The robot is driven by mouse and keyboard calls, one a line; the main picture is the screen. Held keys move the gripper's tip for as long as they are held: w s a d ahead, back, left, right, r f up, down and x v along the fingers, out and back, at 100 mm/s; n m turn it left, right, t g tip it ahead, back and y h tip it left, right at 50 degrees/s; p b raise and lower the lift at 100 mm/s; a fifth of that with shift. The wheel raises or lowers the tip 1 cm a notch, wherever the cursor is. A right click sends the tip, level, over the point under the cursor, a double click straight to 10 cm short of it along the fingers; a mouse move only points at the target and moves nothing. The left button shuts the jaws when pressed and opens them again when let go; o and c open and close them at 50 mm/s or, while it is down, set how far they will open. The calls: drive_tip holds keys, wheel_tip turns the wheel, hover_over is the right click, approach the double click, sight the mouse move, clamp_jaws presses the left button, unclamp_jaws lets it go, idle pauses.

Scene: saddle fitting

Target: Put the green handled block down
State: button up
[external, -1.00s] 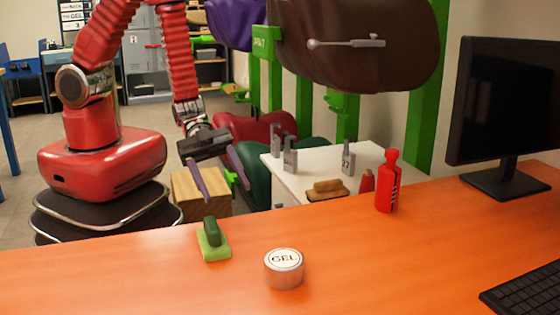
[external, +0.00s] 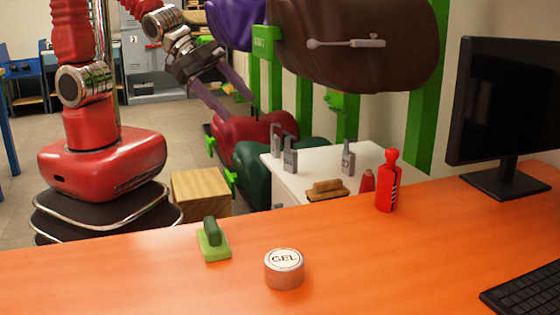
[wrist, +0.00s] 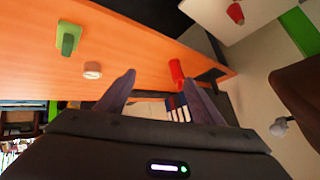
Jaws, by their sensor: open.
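The green handled block (external: 213,243), a light green base with a darker green handle, sits upright on the orange desk (external: 130,275), near its far edge. It also shows in the wrist view (wrist: 68,40), at the upper left. My gripper (external: 240,110) is raised beyond the desk, in front of the hanging saddles, well apart from the block. Its two purple-grey fingers are spread with nothing between them, and the wrist view also shows them apart (wrist: 160,78).
A round GEL tin (external: 284,270) stands right of the block. A red bottle (external: 387,185), a monitor (external: 510,105) and a keyboard (external: 525,290) are further right. Beyond the desk are a wooden box (external: 200,190), a white cabinet (external: 285,182) and a brown saddle (external: 360,65).

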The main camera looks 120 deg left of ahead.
drive_tip(key=s+d+r+n+g, duration=0.1)
drive_tip(key=s+r, duration=0.2)
drive_tip(key=s, duration=0.3)
drive_tip(key=s+d+r+n+g, duration=0.1)
drive_tip(key=s+d+r, duration=0.1)
drive_tip(key=s, duration=0.4)
drive_tip(key=s+d+r+n+g+h, duration=0.1)
drive_tip(key=s+d+r, duration=0.1)
drive_tip(key=s, duration=0.4)
drive_tip(key=shift+s+d+r+n, duration=0.15)
drive_tip(key=shift+s+r+n, duration=0.2)
drive_tip(key=shift+r, duration=0.5)
